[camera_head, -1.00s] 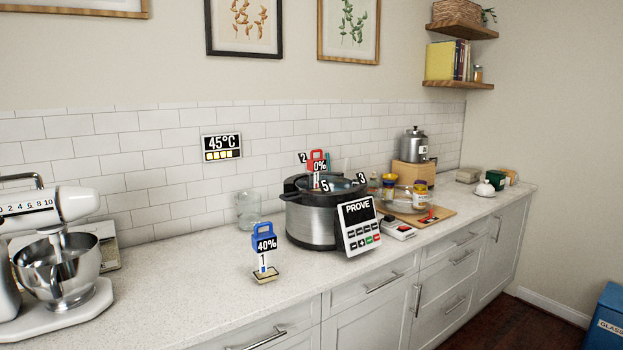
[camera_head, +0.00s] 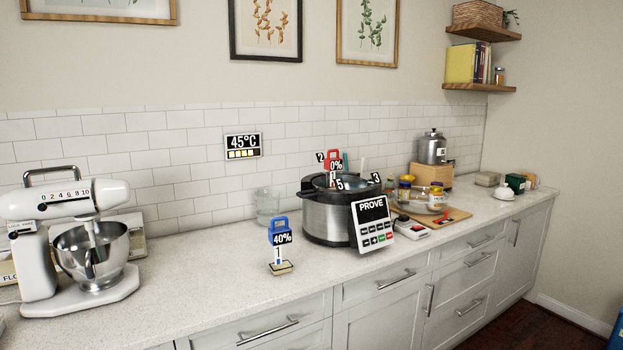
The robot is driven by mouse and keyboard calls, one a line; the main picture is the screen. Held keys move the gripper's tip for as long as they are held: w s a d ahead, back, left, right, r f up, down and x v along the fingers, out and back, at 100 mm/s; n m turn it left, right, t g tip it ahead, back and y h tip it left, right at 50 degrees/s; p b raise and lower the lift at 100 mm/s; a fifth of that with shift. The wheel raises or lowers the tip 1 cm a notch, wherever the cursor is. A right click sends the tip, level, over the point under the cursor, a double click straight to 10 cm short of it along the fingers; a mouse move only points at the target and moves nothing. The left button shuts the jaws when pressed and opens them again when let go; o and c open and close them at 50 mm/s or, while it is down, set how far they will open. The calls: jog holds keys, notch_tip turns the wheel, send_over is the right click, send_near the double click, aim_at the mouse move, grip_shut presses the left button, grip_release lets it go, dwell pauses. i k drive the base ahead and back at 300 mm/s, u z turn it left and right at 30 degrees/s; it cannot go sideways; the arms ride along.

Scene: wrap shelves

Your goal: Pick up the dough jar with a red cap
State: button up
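No jar that is plainly a dough jar with a red cap can be made out at this size. A red-topped item (camera_head: 333,158) marked 0% stands up out of the steel pot (camera_head: 327,220), its lower part hidden by the rim. Slim upright items marked 2, 3 and 5 also show at the pot, too small to identify. A blue-topped item (camera_head: 280,235) marked 40% and 1 stands on the counter left of the pot. A clear glass jar (camera_head: 267,206) stands behind it. Small jars (camera_head: 435,196) with yellowish lids stand right of the pot. My gripper is not in view.
A PROVE panel (camera_head: 373,222) leans at the pot's front right. A stand mixer (camera_head: 70,235) fills the counter's left end. A wooden board (camera_head: 455,214) and a metal canister (camera_head: 432,148) are farther right. The counter (camera_head: 205,285) is clear between mixer and blue-topped item.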

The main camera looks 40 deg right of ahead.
aim_at(333, 166)
jog(key=u, duration=0.4)
jog(key=k, duration=0.3)
jog(key=u, duration=2.95)
jog(key=k, duration=1.35)
jog(key=z, duration=0.05)
